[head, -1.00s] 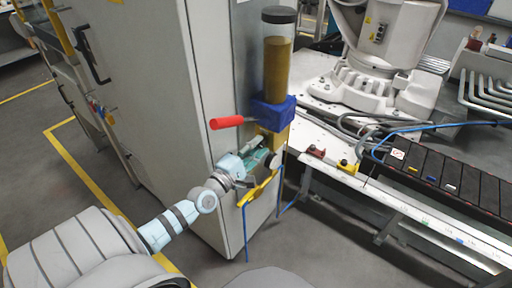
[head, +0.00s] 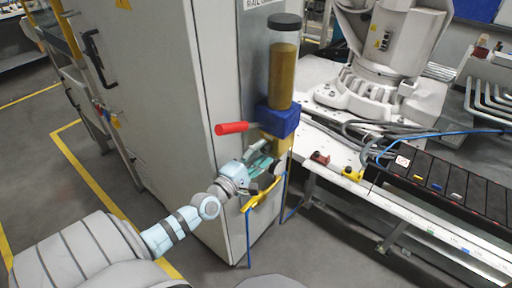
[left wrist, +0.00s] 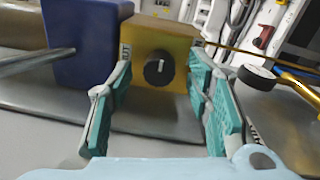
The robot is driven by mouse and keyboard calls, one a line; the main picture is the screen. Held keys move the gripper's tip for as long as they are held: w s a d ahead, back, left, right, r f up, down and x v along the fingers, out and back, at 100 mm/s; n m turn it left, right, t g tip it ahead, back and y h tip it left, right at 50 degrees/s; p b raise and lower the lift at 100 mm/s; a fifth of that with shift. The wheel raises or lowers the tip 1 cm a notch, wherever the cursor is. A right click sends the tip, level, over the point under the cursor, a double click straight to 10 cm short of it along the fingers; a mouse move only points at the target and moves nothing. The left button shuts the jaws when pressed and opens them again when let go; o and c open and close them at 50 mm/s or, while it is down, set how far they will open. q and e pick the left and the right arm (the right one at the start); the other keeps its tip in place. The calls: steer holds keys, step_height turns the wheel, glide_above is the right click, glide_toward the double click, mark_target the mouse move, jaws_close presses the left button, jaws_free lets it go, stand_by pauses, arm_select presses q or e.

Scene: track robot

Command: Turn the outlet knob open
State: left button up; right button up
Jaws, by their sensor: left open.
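The outlet knob (left wrist: 160,69) is a small round black knob with a white, roughly upright mark, on the face of a brass-yellow block (left wrist: 176,43) in the left wrist view. Part of a label reading "UT" shows left of it. My left gripper (left wrist: 160,77) is open, its teal fingers on either side of the knob with gaps between. In the head view the left gripper (head: 261,167) is at the block below the blue collar (head: 278,118) of the dispenser tube (head: 283,78); I cannot make out the knob there. My right gripper is not in view.
A red-handled lever (head: 232,128) sticks out left above my gripper. A grey cabinet (head: 155,90) stands close behind. A yellow chute (head: 262,196) with blue legs is just below. A black-and-white round part (left wrist: 257,75) is right of the fingers. A black belt (head: 450,190) lies right.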

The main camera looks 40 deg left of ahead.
arm_select(q)
steer(key=s, duration=1.1)
steer(key=shift+s+d+f, duration=0.15)
steer(key=shift+s+f, duration=0.1)
steer(key=shift+s, duration=0.15)
